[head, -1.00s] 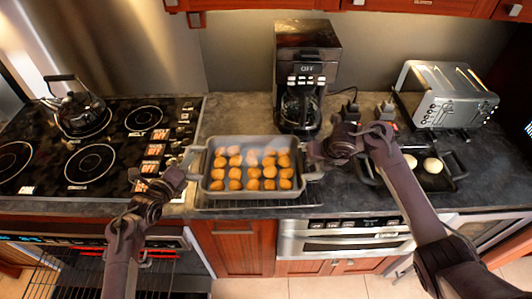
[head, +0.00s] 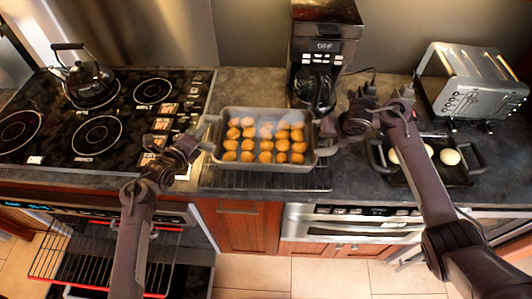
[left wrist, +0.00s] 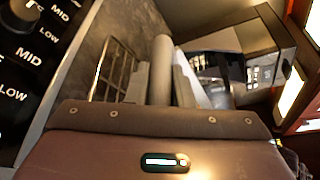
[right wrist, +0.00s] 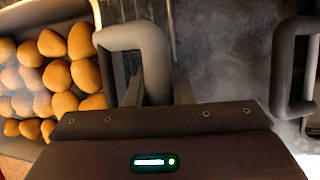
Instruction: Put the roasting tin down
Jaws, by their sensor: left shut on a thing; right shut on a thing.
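The grey roasting tin (head: 265,167), filled with several round golden-brown pieces, is level over the wire rack (head: 265,181) on the counter. I cannot tell whether it touches the rack. My left gripper (head: 204,138) is shut on the tin's left handle; the handle (left wrist: 162,65) stands between the fingers in the left wrist view. My right gripper (head: 328,130) is shut on the right handle, whose grey loop (right wrist: 135,38) shows in the right wrist view. The tin hides the back of the rack.
A black stove (head: 95,125) with a kettle (head: 85,78) is on the left. A coffee maker (head: 322,50) stands behind the tin. A toaster (head: 472,82) and a dark tray (head: 432,176) with pale round things are on the right. An oven rack (head: 105,255) sticks out below left.

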